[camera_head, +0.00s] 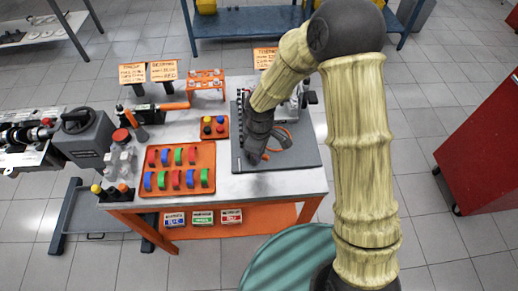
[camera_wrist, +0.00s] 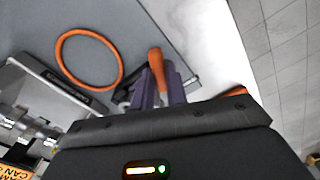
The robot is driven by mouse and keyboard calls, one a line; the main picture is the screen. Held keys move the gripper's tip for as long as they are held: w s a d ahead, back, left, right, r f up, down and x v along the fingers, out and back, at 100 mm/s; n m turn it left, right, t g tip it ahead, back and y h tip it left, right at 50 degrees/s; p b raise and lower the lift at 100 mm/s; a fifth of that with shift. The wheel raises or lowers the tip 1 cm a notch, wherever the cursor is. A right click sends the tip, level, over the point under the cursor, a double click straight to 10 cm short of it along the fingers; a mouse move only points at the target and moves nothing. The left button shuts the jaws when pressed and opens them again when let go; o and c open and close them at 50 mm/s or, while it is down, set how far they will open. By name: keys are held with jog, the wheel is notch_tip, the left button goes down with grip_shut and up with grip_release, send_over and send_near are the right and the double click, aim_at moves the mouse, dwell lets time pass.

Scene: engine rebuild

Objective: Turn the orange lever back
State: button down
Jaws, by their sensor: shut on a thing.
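The orange lever (camera_wrist: 156,60) shows in the wrist view as a rounded orange handle between the two dark purple-grey fingers of my gripper (camera_wrist: 160,82). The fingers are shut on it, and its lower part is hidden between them. In the head view, my gripper (camera_head: 256,145) is low over the grey mat (camera_head: 305,160) on the table's right side. A small orange tip (camera_head: 265,157) shows beside the fingers there. My arm hides much of the fixture behind it.
An orange ring (camera_wrist: 90,32) lies on the mat beside the lever. Left of the mat are an orange tray (camera_head: 178,190) of coloured parts and a small block with knobs (camera_head: 215,127). A metal block stands at the mat's back, partly behind my arm.

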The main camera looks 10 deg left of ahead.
jog(key=n+p, duration=0.1)
jog(key=n, duration=0.1)
jog(key=n+p, duration=0.1)
jog(key=n, duration=0.1)
jog(key=shift+w+a+r+n, duration=0.15)
jog(key=shift+w+n, duration=0.15)
jog(key=shift+w, duration=0.1)
jog(key=c, duration=1.4)
grip_release()
notch_tip(320, 180, up, 17)
jog(key=shift+r, duration=0.15)
